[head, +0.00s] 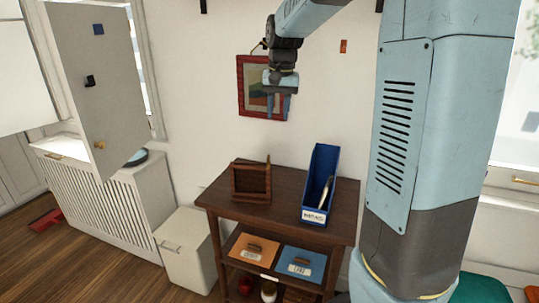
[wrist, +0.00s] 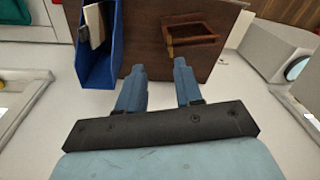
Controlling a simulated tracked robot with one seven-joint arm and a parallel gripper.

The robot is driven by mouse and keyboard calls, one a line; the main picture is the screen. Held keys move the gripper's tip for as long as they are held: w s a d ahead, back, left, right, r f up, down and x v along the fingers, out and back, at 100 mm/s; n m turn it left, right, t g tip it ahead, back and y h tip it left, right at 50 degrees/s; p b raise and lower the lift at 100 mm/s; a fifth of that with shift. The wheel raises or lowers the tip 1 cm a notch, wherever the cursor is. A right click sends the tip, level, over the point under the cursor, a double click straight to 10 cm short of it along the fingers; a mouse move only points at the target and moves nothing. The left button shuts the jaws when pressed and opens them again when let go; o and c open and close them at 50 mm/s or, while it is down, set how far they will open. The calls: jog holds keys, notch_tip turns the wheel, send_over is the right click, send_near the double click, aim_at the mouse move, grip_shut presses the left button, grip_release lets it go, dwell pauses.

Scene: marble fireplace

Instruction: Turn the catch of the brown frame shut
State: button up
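The brown frame (head: 251,182) stands on the left part of the dark wooden table, propped up with one side piece rising higher at the right. It also shows in the wrist view (wrist: 193,41), beyond the right finger. Its catch is too small to make out in either view. My gripper (head: 278,106) points down, high above the table, in front of the wall picture in the head view. In the wrist view its two blue fingers (wrist: 160,68) are apart with nothing between them. The gripper is well clear of the frame.
A blue file box (head: 320,185) holding a pale item stands on the right of the table (head: 283,183). Orange (head: 254,250) and blue (head: 300,263) labelled panels lie on the shelf below. A red-framed picture (head: 241,85) hangs behind. A white bin (head: 187,250) stands left.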

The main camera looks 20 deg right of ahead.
jog(key=m+g, duration=0.1)
send_over(268, 157)
notch_tip(268, 157, down, 4)
notch_tip(268, 157, down, 14)
jog(key=shift+f, duration=0.2)
dwell(0.4)
